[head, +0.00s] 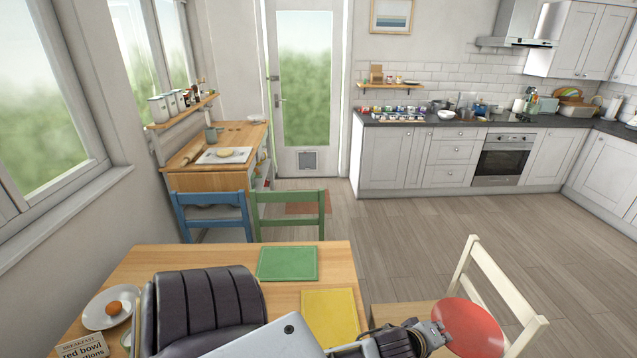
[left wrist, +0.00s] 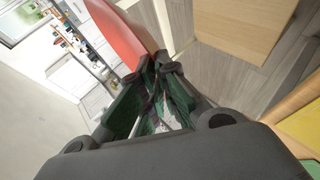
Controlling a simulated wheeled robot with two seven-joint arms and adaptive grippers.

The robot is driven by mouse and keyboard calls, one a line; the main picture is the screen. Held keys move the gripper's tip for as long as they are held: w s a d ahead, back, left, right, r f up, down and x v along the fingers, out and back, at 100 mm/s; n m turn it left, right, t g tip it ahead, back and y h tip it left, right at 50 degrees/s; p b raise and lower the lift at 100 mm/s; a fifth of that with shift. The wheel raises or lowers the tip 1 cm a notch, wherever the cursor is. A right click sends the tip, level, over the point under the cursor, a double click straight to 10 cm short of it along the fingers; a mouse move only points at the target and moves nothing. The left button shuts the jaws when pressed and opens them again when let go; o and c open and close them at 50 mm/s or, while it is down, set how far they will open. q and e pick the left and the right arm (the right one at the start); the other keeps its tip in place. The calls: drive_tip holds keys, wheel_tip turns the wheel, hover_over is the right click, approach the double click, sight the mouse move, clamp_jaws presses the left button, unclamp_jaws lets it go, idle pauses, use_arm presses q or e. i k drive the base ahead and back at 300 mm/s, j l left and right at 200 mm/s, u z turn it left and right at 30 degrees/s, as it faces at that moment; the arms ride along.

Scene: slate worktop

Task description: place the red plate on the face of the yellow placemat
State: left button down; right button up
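The red plate (head: 473,328) is held by its rim in my left gripper (head: 440,336), out past the right edge of the table and in front of the cream chair. It also shows in the left wrist view (left wrist: 125,28), tilted, with the fingertips (left wrist: 160,62) shut on its edge. The yellow placemat (head: 338,308) lies bare on the table, left of the plate; my arm hides its near part. A yellow corner (left wrist: 304,128) shows at the right of the left wrist view. My right gripper is not in view.
A green placemat (head: 287,263) lies on the wooden table (head: 190,259) beyond the yellow one. A white plate with an orange-brown item (head: 108,309) and a printed card (head: 84,347) are at the left. A cream chair (head: 492,282) stands at the right.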

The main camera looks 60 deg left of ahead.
sight(329, 320)
drive_tip(key=i+l+u, duration=0.1)
drive_tip(key=u, duration=0.35)
drive_tip(key=i+l+u, duration=0.1)
drive_tip(key=l+u, duration=0.15)
drive_tip(key=u, duration=0.2)
drive_tip(key=l+u, duration=0.2)
drive_tip(key=u, duration=0.25)
drive_tip(key=i+l+u, duration=0.1)
drive_tip(key=l+u, duration=0.15)
drive_tip(key=u, duration=0.15)
drive_tip(key=l+u, duration=0.25)
drive_tip(key=u, duration=0.2)
drive_tip(key=l+u, duration=0.2)
drive_tip(key=u, duration=0.25)
drive_tip(key=k+j, duration=0.05)
